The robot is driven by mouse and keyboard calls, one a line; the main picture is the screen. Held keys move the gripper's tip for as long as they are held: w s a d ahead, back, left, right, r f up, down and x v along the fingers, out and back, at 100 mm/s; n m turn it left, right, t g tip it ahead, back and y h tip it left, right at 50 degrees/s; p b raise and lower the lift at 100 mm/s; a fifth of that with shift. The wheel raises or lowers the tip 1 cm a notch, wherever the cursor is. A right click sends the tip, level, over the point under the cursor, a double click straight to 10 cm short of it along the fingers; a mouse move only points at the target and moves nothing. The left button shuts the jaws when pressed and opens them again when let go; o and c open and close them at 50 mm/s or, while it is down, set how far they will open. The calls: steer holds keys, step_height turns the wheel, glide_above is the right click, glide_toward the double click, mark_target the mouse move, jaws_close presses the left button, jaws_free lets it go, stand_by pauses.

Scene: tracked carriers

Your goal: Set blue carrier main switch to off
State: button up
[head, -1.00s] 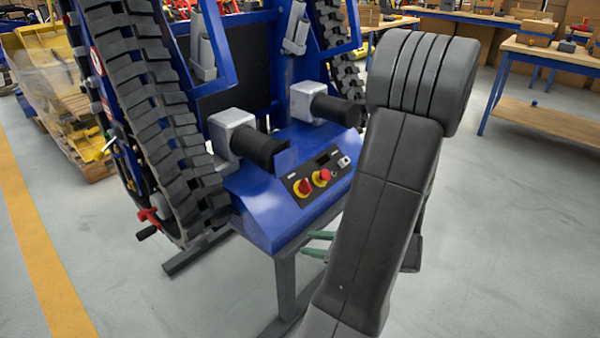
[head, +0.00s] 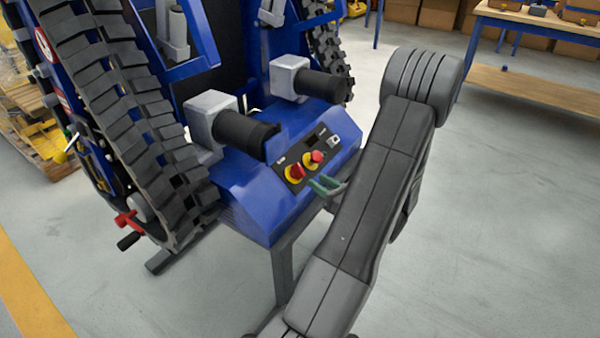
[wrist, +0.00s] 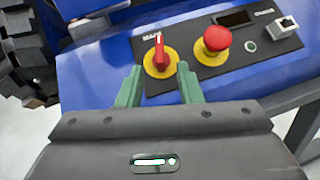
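The blue carrier (head: 230,212) stands upright with its control panel facing me. The main switch (head: 294,172) is a red rotary handle on a yellow disc; in the wrist view the switch (wrist: 159,56) has its red handle pointing up, roughly along the view, under a "MAIN" label. My gripper (head: 328,184) has green fingers and is in front of the panel. In the wrist view my gripper (wrist: 160,84) is open, with one finger on each side of the switch's lower part. The handle is between and just beyond the fingertips, and I see no clear contact.
A red emergency button (wrist: 216,40) on a yellow disc sits just right of the switch. A dark display (wrist: 235,18) and a small white-framed switch (wrist: 285,27) are further right. The floor at right is clear.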

mark_target(303, 172)
steer(key=b+x, duration=0.1)
steer(key=x, duration=0.7)
steer(key=shift+a+b, duration=0.1)
steer(key=shift+b, duration=0.25)
